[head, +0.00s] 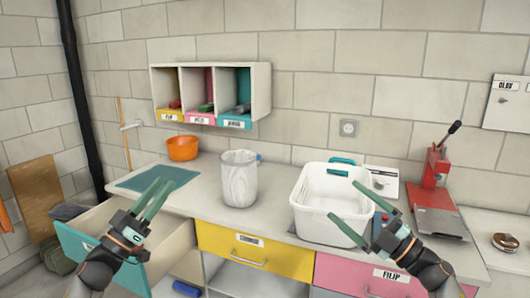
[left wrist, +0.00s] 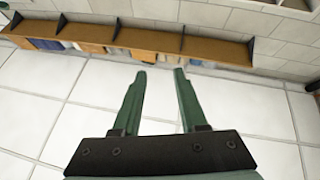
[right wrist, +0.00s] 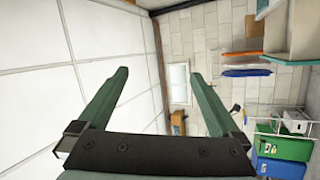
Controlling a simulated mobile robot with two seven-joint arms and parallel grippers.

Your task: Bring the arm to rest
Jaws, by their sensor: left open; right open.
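My left gripper (head: 152,198) is raised in front of the open drawer (head: 120,235) at the left of the counter. Its two green fingers are apart with nothing between them, as the left wrist view (left wrist: 158,78) also shows. My right gripper (head: 362,202) is raised in front of the white basket (head: 338,212), and its fingers overlap the basket's right side in the head view. Its fingers are spread and empty in the right wrist view (right wrist: 158,75). Whether either gripper touches anything behind it is hard to tell, but both appear free in the air.
The counter holds a teal mat (head: 158,179), an orange bowl (head: 182,148), a white bin (head: 239,180) and a red press (head: 437,175). A three-part wall shelf (head: 262,92) hangs above. The yellow drawer (head: 275,254) and pink drawer (head: 345,275) are shut.

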